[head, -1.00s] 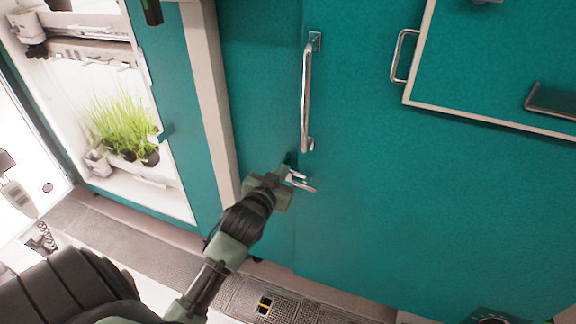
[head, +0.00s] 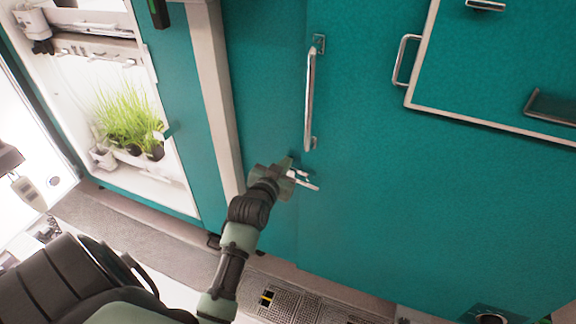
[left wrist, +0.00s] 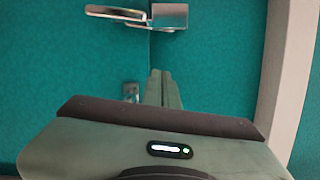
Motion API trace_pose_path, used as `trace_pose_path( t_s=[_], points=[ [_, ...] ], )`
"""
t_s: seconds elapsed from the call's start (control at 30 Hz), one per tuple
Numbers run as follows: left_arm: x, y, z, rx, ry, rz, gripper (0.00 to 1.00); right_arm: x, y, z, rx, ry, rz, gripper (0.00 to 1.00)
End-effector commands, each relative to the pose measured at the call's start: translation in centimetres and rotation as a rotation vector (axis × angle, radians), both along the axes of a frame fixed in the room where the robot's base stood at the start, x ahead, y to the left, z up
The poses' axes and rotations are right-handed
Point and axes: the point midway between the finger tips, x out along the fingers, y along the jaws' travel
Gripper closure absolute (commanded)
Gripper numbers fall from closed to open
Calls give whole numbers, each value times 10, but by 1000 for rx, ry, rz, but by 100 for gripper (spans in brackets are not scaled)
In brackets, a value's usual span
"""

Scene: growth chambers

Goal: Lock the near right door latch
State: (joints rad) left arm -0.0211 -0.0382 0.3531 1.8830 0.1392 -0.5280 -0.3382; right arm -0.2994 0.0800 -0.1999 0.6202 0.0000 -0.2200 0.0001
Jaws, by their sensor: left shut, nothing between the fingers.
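The teal chamber door (head: 400,210) is shut, with a long vertical metal handle (head: 309,100) near its left edge. Below the handle is a small metal latch (head: 305,181), partly hidden by my left gripper (head: 287,172). The latch lever sticks out to the right of the gripper in the head view. In the left wrist view the closed fingers (left wrist: 160,88) point at the teal surface near a seam, with nothing between them. A metal latch part (left wrist: 168,16) shows above the fingertips, apart from them. My right gripper is out of view.
A pale vertical post (head: 218,100) stands left of the door. Further left is an open lit chamber with potted green plants (head: 128,120). A framed panel with a metal handle (head: 402,60) is at upper right. A floor grate (head: 290,303) lies below.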

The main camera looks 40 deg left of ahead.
Motion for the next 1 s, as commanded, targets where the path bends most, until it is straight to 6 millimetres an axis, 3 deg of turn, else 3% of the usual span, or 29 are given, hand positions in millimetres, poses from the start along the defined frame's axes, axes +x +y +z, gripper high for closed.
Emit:
trace_pose_path(
  t_s=[0.2, 0.3, 0.5, 1.0],
  points=[
    [42, 12, -9, 0, 0, 0, 100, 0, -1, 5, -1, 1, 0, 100],
    [39, 15, -28, 1, 5, 0, 100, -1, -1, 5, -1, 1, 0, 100],
    [38, 18, -46, 2, 1, 0, 100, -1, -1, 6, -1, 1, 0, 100],
    [37, 20, -57, -27, -5, 0, 100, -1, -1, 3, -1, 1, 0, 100]
  ],
)
